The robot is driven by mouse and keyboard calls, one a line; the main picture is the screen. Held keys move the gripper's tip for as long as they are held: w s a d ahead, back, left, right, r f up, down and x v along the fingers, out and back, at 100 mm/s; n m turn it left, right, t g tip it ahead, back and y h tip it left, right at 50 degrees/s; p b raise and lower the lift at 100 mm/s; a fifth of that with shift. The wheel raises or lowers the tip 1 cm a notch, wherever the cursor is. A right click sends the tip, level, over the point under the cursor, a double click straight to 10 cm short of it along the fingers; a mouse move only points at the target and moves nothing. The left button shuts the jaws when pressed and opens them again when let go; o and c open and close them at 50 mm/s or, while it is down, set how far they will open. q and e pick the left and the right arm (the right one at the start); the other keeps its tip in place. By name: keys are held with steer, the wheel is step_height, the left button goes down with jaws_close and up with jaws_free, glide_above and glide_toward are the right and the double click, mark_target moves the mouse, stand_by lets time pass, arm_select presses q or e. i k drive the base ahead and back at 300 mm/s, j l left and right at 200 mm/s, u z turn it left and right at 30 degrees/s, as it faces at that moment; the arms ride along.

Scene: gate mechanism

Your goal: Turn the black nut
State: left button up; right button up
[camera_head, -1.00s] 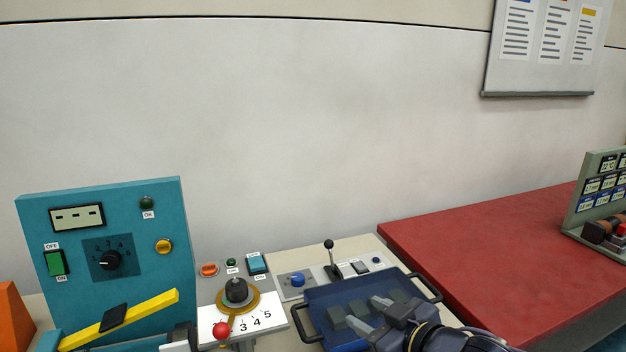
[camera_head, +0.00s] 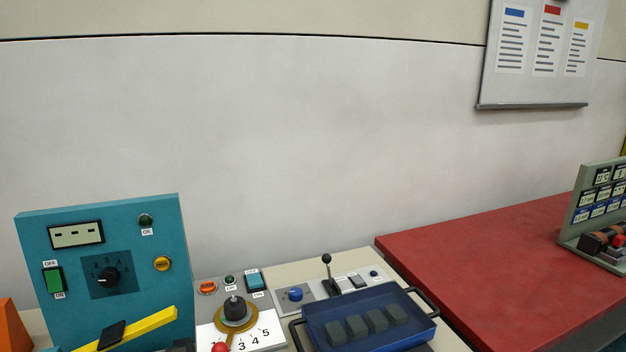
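The black nut (camera_head: 234,308) looks like a dark, ridged piece standing upright on a round brass disc (camera_head: 236,324). The disc is at the bottom of the view, behind a white plate (camera_head: 264,335) with numbers on it. A red ball (camera_head: 220,348) shows in front of the disc, cut by the bottom edge. Nothing touches the nut. Neither of my grippers can be made out in the head view. A small dark shape at the bottom edge, left of the plate, is too cut off to tell.
A teal panel (camera_head: 165,230) with a dial and a yellow bar (camera_head: 150,326) stands at the left. Right of the nut are a blue knob (camera_head: 295,294), an upright black lever (camera_head: 327,262) and a blue tray (camera_head: 395,340) holding dark blocks. A red tabletop (camera_head: 500,250) lies further right.

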mark_target(236, 313)
steer(key=l+u, duration=0.2)
steer(key=u, duration=0.45)
